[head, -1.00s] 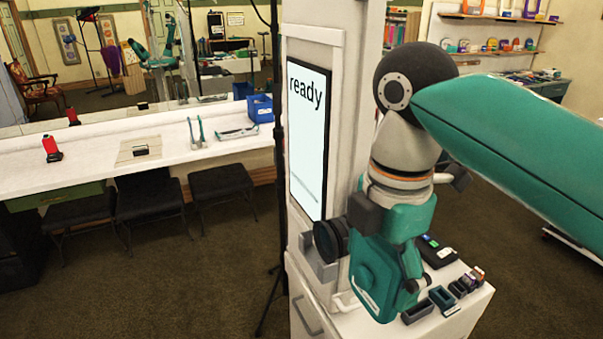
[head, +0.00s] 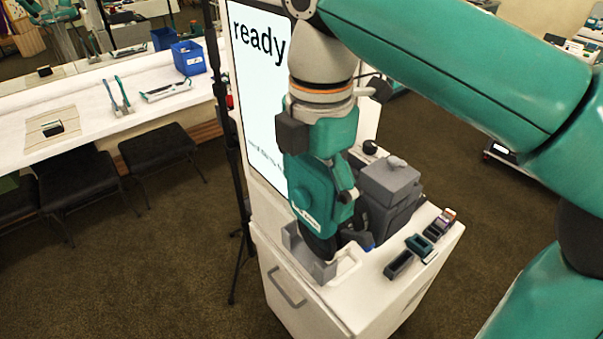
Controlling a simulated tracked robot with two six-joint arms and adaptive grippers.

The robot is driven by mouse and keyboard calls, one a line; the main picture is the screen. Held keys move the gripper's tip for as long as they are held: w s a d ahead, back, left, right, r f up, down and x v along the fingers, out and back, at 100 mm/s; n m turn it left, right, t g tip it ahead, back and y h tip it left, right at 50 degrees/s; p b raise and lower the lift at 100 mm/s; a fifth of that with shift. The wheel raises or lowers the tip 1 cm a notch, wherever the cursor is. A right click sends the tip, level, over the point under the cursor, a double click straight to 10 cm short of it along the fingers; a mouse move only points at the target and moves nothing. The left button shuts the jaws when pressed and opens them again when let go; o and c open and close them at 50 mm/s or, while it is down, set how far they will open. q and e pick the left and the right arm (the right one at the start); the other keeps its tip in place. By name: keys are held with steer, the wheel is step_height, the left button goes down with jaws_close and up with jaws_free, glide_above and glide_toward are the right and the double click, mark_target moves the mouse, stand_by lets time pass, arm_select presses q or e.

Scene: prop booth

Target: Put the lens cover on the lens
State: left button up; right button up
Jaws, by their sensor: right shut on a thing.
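My right gripper (head: 318,236) hangs fingers down at the grey bracket on the booth's counter. It is shut on a dark round piece, seemingly the lens cover (head: 320,246), that shows low between the gripper and the bracket. The fingers and most of the cover are hidden by the teal gripper body. A grey block-shaped device (head: 388,185) with a knob on top stands just right of the gripper. I cannot make out a lens on it from here. My left gripper is not in view.
The grey bracket (head: 305,258) stands at the counter's left front edge. Small dark bins (head: 399,264) line the white counter (head: 372,299) at right. The "ready" screen (head: 262,100) rises close behind. A black stand (head: 233,165) is at left. A long white table (head: 85,115) holds blue bins.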

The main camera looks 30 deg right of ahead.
mark_target(313, 220)
steer(key=shift+w+f, duration=0.15)
steer(key=shift+w, duration=0.05)
steer(key=shift+s+f, duration=0.1)
steer(key=shift+f, duration=0.6)
steer(key=shift+f+b, duration=1.1)
steer(key=shift+b, duration=0.15)
steer(key=shift+f, duration=0.3)
steer(key=shift+f, duration=0.1)
steer(key=shift+f+b, duration=0.65)
steer(key=shift+f, duration=0.25)
steer(key=shift+f, duration=0.1)
steer(key=shift+f+b, duration=0.75)
steer(key=shift+f, duration=0.2)
